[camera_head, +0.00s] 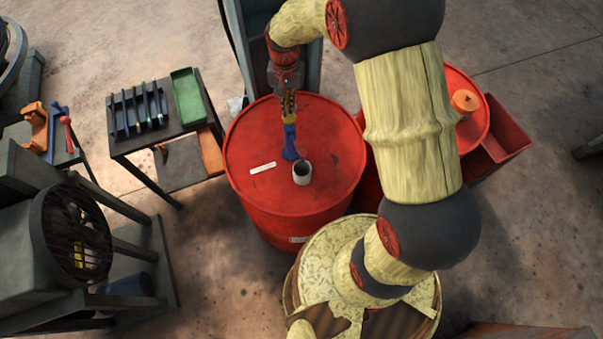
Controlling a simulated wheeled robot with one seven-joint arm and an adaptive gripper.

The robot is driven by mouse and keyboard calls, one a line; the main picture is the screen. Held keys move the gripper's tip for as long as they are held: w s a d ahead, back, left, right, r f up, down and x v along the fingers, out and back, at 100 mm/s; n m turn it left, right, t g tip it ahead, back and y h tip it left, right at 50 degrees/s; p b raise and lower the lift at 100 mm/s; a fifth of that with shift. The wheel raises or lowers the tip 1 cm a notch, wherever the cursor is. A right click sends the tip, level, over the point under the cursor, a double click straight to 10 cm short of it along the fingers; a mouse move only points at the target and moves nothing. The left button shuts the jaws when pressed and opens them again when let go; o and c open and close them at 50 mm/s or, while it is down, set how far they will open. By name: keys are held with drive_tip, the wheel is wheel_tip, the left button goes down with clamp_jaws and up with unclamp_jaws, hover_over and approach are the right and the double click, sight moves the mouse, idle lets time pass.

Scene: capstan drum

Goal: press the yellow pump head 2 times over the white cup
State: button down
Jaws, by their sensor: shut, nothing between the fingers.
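The white cup (302,174) stands upright on the lid of the red drum (250,145), with a dark inside. A blue object (290,142) is just behind it, in line below my gripper; it may be the pump's body, but I cannot tell for sure. My gripper (289,110) points down over the drum, shut and empty, with its tip at the top of the blue object. Small yellow patches show around the fingers. I cannot make out the yellow pump head apart from them, nor whether the fingers touch it.
A white label strip (263,168) lies on the drum lid left of the cup. A dark table (130,147) with a green tray (188,97) and several coloured tools stands to the left. A fan (75,235) is at lower left. Another red drum (470,128) stands at right.

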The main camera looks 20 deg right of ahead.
sight(289, 116)
drive_tip(key=shift+f, duration=0.25)
drive_tip(key=shift+f+b, duration=1.45)
drive_tip(key=shift+f, duration=0.75)
drive_tip(key=shift+r, duration=0.2)
drive_tip(key=shift+r+p, duration=1.35)
drive_tip(key=shift+r, duration=0.9)
drive_tip(key=shift+r, duration=0.1)
wheel_tip(289, 116, up, 6)
drive_tip(key=p, duration=0.3)
